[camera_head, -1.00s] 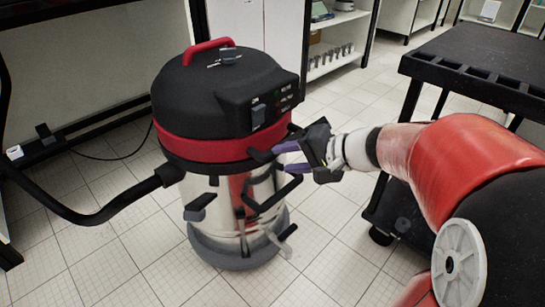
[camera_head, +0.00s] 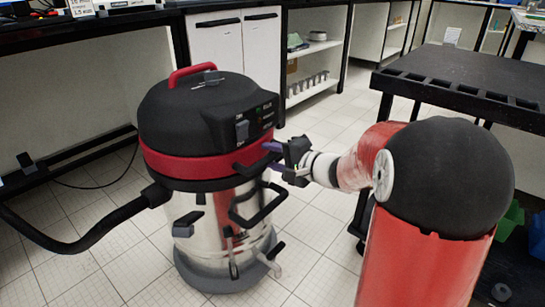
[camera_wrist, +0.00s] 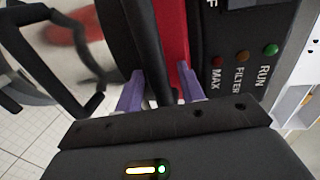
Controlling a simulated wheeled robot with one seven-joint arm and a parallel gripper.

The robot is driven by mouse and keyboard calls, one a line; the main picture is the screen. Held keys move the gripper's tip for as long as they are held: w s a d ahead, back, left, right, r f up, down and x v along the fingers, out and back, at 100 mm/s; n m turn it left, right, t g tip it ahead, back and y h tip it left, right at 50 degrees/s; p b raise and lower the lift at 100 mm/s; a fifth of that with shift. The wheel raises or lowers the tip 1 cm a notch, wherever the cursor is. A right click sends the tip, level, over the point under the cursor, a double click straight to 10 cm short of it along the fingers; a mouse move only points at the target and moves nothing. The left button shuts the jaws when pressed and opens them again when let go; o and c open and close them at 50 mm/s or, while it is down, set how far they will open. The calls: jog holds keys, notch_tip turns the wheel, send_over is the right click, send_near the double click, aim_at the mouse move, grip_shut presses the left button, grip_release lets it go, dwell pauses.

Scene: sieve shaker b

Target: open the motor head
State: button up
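The black motor head (camera_head: 200,115) with its red band (camera_head: 195,163) sits on the steel canister (camera_head: 207,215) of a vacuum. It looks level and seated. A black grip (camera_head: 251,157) juts from the front of the head. My gripper (camera_head: 272,167) is at this grip, coming from the right. In the wrist view, its purple fingers (camera_wrist: 160,88) stand apart on either side of a black bar and part of the red band. Whether they touch it is unclear. The indicator lamps (camera_wrist: 243,54) show right of the fingers.
A black hose (camera_head: 90,232) leaves the canister to the left. A looped black handle (camera_head: 258,207) and small black latches stand out from the canister below my gripper. A dark cart (camera_head: 465,75) is at right. Benches and cabinets stand behind. Tiled floor is open in front.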

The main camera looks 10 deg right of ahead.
grip_shut()
jog(key=shift+r, duration=0.1)
dwell(0.3)
